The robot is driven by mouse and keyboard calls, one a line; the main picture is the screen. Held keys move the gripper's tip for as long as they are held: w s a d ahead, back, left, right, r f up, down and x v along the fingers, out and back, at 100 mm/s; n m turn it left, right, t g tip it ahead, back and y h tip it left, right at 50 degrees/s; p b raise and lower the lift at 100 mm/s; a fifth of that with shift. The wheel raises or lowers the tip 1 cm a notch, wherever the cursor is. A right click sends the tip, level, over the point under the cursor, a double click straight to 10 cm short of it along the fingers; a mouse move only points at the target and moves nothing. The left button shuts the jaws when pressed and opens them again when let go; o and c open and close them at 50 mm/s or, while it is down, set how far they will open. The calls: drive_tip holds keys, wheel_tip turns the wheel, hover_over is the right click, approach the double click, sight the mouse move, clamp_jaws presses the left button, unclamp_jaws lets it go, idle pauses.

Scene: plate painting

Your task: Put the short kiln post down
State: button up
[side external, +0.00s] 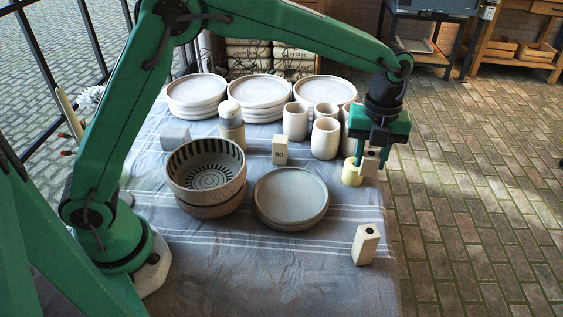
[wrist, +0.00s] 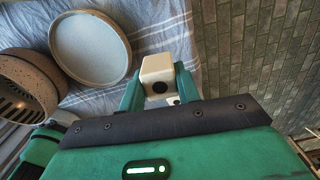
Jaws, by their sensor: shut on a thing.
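My gripper (side external: 371,160) is at the right edge of the cloth-covered table, pointing down. It is shut on a small pale block with a dark round hole, the short kiln post (side external: 370,164). The post also shows between my fingers in the wrist view (wrist: 158,67). I cannot tell whether its base touches the cloth. A taller pale post (side external: 365,246) with a hole in its top stands alone at the front right of the table.
Several cups (side external: 325,138) are just behind. A shallow dish (side external: 291,220) and stacked bowls (side external: 206,196) stand to the left. A marked block (side external: 279,151) is behind the dish. Cloth between dish and taller post is clear.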

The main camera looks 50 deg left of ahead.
drive_tip(key=shift+s+d+r, duration=0.15)
drive_tip(key=shift+r, duration=0.4)
drive_tip(key=shift+s+d+r, duration=0.15)
drive_tip(key=shift+r, duration=0.35)
drive_tip(key=s+d+m, duration=0.2)
drive_tip(key=s+d, duration=0.3)
drive_tip(key=s, duration=0.4)
drive_tip(key=s+d+m, duration=0.3)
drive_tip(key=s+d, duration=0.1)
drive_tip(key=s, duration=0.5)
drive_tip(key=s+m, duration=0.3)
drive_tip(key=s, duration=1.1)
wheel_tip(320, 180, down, 5)
drive_tip(key=shift+a+f, duration=0.1)
drive_tip(key=shift+f, duration=0.05)
drive_tip(key=shift+w, duration=0.15)
drive_tip(key=w+f, duration=0.2)
drive_tip(key=w, duration=0.1)
drive_tip(key=w+a+f, duration=0.1)
drive_tip(key=w+f, duration=0.1)
drive_tip(key=w, duration=0.2)
drive_tip(key=w+a+f, duration=0.1)
drive_tip(key=w+f, duration=0.2)
drive_tip(key=w, duration=0.1)
drive_tip(key=shift+w+a, duration=0.1)
drive_tip(key=shift+a, duration=0.1)
